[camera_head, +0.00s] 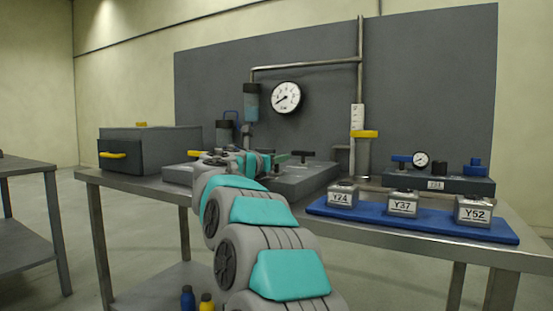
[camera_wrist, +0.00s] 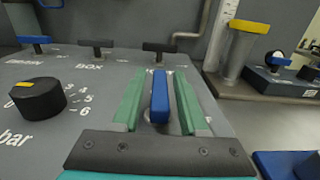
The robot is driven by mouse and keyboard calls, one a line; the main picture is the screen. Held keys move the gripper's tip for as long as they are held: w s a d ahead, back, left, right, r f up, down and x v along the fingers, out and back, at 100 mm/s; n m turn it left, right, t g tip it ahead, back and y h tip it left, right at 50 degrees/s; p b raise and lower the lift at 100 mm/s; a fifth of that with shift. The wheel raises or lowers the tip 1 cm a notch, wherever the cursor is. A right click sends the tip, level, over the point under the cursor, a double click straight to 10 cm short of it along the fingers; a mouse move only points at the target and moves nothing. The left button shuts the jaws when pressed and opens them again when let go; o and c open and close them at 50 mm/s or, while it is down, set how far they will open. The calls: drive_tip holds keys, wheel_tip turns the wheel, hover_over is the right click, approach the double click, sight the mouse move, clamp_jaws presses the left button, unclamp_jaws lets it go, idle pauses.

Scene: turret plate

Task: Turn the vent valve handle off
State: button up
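In the wrist view a blue bar handle (camera_wrist: 160,97) stands on the grey turret plate (camera_wrist: 80,66), lengthwise between the two green fingers of my gripper (camera_wrist: 158,100). A narrow gap shows on each side of the handle, so my gripper is open around it and not clamped. No vent label is readable; the lettering near this handle is hidden by my gripper. In the head view my gripper (camera_head: 268,160) is over the grey plate block (camera_head: 312,182), and the blue handle is hidden there.
Two black T-handles (camera_wrist: 97,48) (camera_wrist: 160,50) and a blue one (camera_wrist: 35,42) stand behind, by "DRAIN" and "BOX" lettering. A black dial knob (camera_wrist: 36,98) is left. A yellow-topped cylinder (camera_head: 364,150) and a blue mat (camera_head: 330,209) with labelled blocks are right.

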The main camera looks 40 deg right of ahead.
clamp_jaws()
drive_tip(key=g+p, duration=0.1)
drive_tip(key=p, duration=0.1)
drive_tip(key=m+p, duration=0.1)
drive_tip(key=p, duration=0.1)
drive_tip(key=shift+d+r+g+h, duration=0.1)
drive_tip(key=shift+r+g+h, duration=0.25)
drive_tip(key=shift+g+h, duration=0.05)
drive_tip(key=shift+p, duration=0.6)
drive_tip(key=shift+f+m+g+p, duration=0.15)
drive_tip(key=shift+m+g+p, duration=0.15)
drive_tip(key=shift+m+g, duration=0.15)
drive_tip(key=shift+w+f+m+g+h, duration=0.15)
drive_tip(key=shift+m+g, duration=0.3)
drive_tip(key=shift+g, duration=0.3)
drive_tip(key=shift+s+f+m+g+h, duration=0.15)
drive_tip(key=shift+m+g, duration=0.25)
drive_tip(key=shift+g, duration=0.3)
drive_tip(key=shift+r+m+g, duration=0.1)
drive_tip(key=shift+m+g, duration=0.4)
drive_tip(key=shift+g, duration=0.3)
drive_tip(key=shift+m+g, duration=1.4)
drive_tip(key=shift+g, duration=0.7)
